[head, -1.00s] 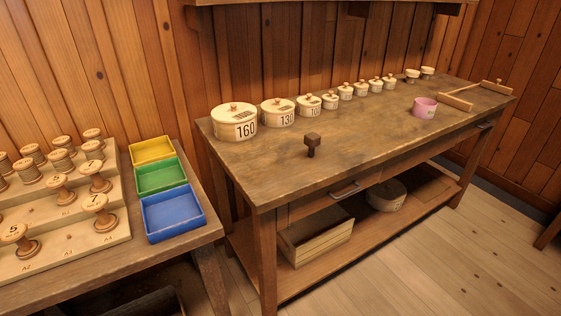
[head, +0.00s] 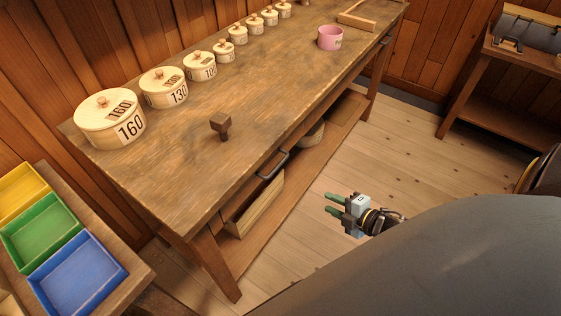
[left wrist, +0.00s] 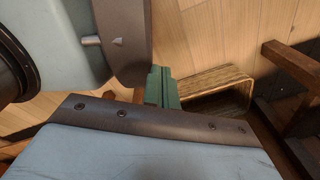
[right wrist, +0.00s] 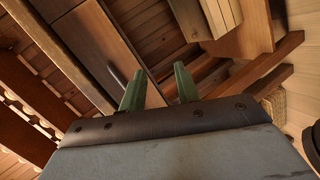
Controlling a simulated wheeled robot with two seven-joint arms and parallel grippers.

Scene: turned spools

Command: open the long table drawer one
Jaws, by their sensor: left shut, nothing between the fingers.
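The long table (head: 180,165) has a drawer handle (head: 272,165) on its front near the left end and another handle (head: 385,41) farther along. The drawers look shut; no number shows on them. My right gripper (head: 332,204) is open and empty, in front of the table and right of the near handle, apart from it. In the right wrist view its green fingers (right wrist: 160,88) stand apart, with a dark handle (right wrist: 116,73) on a wooden front left of them. My left gripper (left wrist: 162,85) is shut and empty in the left wrist view; it is not in the head view.
Lidded round boxes (head: 110,120) line the table's back, with a dark wooden peg (head: 220,126) and a pink cup (head: 330,38) on top. A crate (head: 255,203) lies on the lower shelf. Coloured trays (head: 78,270) stand at lower left. Floor (head: 400,135) in front is clear.

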